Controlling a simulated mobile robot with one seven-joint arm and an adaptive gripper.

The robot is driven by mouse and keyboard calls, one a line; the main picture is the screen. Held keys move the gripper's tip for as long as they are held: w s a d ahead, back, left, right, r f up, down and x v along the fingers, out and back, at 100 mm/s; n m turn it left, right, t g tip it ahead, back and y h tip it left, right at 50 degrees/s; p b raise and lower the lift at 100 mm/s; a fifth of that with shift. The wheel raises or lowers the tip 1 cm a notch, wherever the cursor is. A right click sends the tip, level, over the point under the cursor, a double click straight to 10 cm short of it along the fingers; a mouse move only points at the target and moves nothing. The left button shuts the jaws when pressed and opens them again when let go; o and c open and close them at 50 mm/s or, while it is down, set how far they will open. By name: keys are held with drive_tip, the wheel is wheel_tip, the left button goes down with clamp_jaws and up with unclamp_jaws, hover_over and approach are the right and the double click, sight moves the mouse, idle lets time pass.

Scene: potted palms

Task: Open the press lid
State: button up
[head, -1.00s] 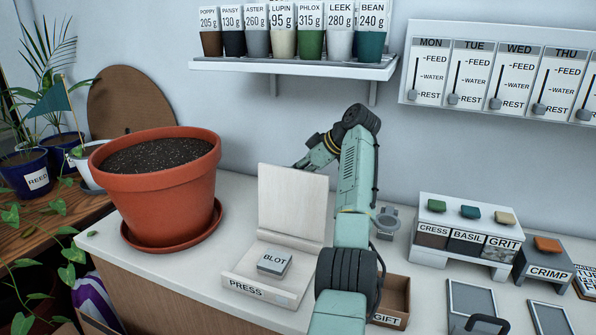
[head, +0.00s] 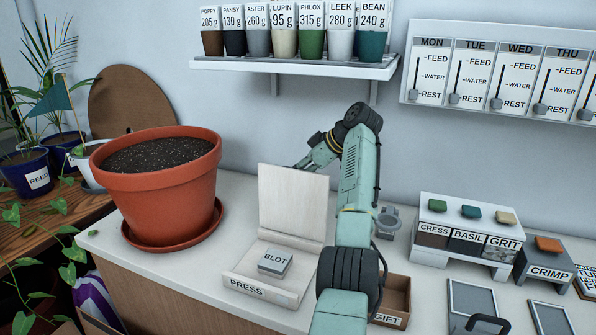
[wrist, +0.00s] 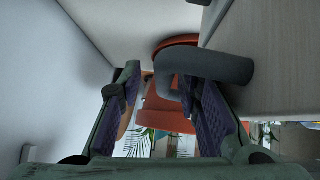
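The press (head: 262,290) is a pale wooden box on the counter, with its lid (head: 292,203) standing upright at the back edge. A grey block marked BLOT (head: 274,262) lies on its base. In the head view my gripper is hidden behind the lid. In the wrist view my gripper (wrist: 158,80) has its two fingers apart. The lid (wrist: 268,65) fills the right side there, and its grey curved handle (wrist: 215,66) reaches across the right finger, its end in the gap between the fingers. I cannot tell whether finger and handle touch.
A large terracotta pot (head: 160,190) stands on a saucer left of the press. The GIFT box (head: 392,303) is close to the right. A wall shelf (head: 300,66) with cups hangs above. The wall is close behind the lid.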

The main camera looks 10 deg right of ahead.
drive_tip(key=v, duration=1.1)
drive_tip(key=shift+s+d+r, duration=0.15)
drive_tip(key=shift+d+r, duration=0.05)
drive_tip(key=shift+r, duration=0.1)
